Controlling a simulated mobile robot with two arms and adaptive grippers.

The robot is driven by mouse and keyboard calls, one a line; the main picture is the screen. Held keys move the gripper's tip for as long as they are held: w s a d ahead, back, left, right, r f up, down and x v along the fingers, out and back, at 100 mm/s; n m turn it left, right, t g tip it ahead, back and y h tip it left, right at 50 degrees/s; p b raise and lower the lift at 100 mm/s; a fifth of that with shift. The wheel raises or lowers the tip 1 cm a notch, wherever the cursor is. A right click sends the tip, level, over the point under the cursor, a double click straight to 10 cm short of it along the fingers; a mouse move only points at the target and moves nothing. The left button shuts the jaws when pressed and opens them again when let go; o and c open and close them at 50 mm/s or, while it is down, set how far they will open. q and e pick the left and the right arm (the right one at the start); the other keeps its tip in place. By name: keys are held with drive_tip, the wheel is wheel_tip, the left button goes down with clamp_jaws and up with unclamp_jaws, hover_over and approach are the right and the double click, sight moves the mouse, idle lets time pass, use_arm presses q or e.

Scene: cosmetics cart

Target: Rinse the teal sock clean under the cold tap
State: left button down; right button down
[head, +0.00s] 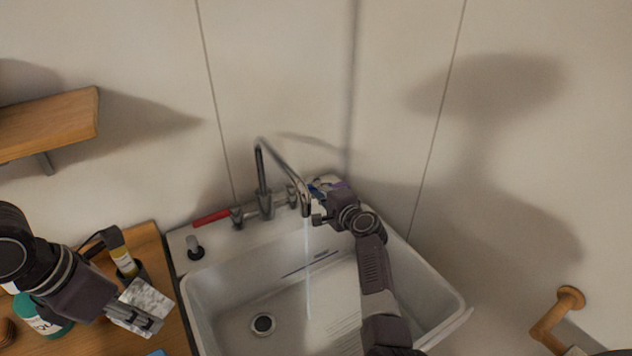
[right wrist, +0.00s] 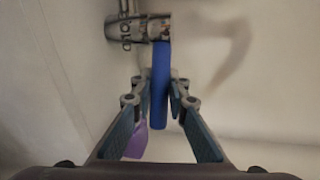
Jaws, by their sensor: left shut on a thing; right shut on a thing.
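My right gripper (head: 318,218) is beside the tap (head: 262,185) at the back of the white sink. In the right wrist view its fingers (right wrist: 161,95) are shut on the blue tap handle (right wrist: 161,70). A thin stream of water (head: 308,270) falls from the spout into the sink (head: 190,305). My left gripper (head: 150,322) is over the wooden counter, left of the sink, shut on a grey-and-white mottled thing (head: 146,297). I cannot tell if this is the sock; no teal sock is clearly seen.
A red tap handle (head: 211,217) sticks out left of the spout. A teal bottle (head: 48,322) and an amber bottle (head: 123,262) stand on the counter (head: 147,243). A wooden shelf (head: 50,123) hangs at upper left. The basin is open around its drain (head: 263,324).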

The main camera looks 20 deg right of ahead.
drive_tip(key=shift+s+m+h+p, duration=0.25)
drive_tip(key=shift+m+h+p, duration=0.05)
drive_tip(key=shift+s+a+m+h+p, duration=0.2)
drive_tip(key=shift+a+m+h+p, duration=0.1)
drive_tip(key=shift+h+p, duration=0.25)
drive_tip(key=shift+f, duration=0.1)
drive_tip(key=shift+d, duration=0.15)
drive_tip(key=c, duration=1.8)
unclamp_jaws()
drive_tip(key=shift+c, duration=0.2)
